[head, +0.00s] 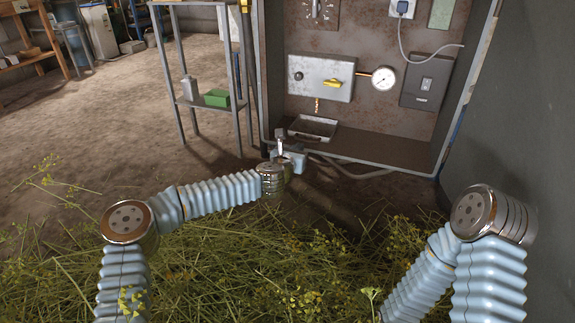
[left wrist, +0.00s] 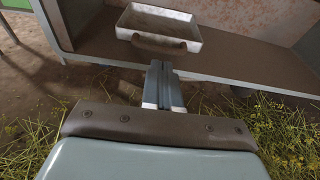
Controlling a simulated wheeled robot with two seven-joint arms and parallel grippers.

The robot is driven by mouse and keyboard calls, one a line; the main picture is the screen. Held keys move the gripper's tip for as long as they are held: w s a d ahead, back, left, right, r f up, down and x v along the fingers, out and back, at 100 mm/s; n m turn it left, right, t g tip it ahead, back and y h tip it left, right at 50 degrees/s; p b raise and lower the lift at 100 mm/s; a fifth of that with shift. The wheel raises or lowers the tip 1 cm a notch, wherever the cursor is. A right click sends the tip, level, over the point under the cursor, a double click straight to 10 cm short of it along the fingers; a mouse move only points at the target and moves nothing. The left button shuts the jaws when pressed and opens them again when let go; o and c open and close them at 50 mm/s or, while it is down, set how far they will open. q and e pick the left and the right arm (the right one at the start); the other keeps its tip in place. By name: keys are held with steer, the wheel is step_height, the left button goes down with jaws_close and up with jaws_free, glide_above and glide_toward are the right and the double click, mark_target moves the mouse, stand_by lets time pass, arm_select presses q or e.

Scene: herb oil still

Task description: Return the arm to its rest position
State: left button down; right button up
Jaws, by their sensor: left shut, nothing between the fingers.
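My left arm reaches forward from the lower left in the head view. Its gripper (head: 280,135) is near the lower front edge of the open cabinet, just below and left of the small metal tray (head: 313,127). In the left wrist view the left gripper (left wrist: 158,68) is shut and empty, its fingers pointing at the tray (left wrist: 180,26) with its brown front handle. I cannot tell whether the fingertips touch the handle. My right arm is bent at the lower right of the head view; its gripper is out of view.
The cabinet (head: 385,148) holds a panel with a yellow valve handle (head: 333,84), a gauge (head: 384,79) and a grey switch box (head: 428,82). A metal shelf (head: 212,102) with a green box (head: 217,98) stands left. Cut herbs (head: 210,260) cover the foreground. Bare floor lies left.

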arm_select(q)
steer(key=v, duration=0.8)
steer(key=s+d+f+m+g+h, duration=0.2)
steer(key=s+d+f+m+g, duration=0.15)
steer(key=s+f+m, duration=0.55)
steer(key=s+a+f+m+g+y, duration=0.1)
steer(key=s+a+f+m+g, duration=0.15)
steer(key=s+f+m, duration=0.65)
steer(key=s+a+f+m+g, duration=0.2)
steer(key=s+f+m+g, duration=0.4)
steer(key=f, duration=0.5)
steer(key=s+a+f+m+g+y, duration=0.1)
steer(key=s+a+f+m, duration=0.1)
steer(key=s+a+m, duration=0.3)
steer(key=s+a+f+m+g+y, duration=0.1)
steer(key=s+a+f, duration=0.2)
steer(key=s, duration=0.5)
step_height(320, 180, up, 13)
steer(key=s+p, duration=0.1)
steer(key=p, duration=1.2)
steer(key=shift+p, duration=0.3)
steer(key=shift+s+a, duration=0.1)
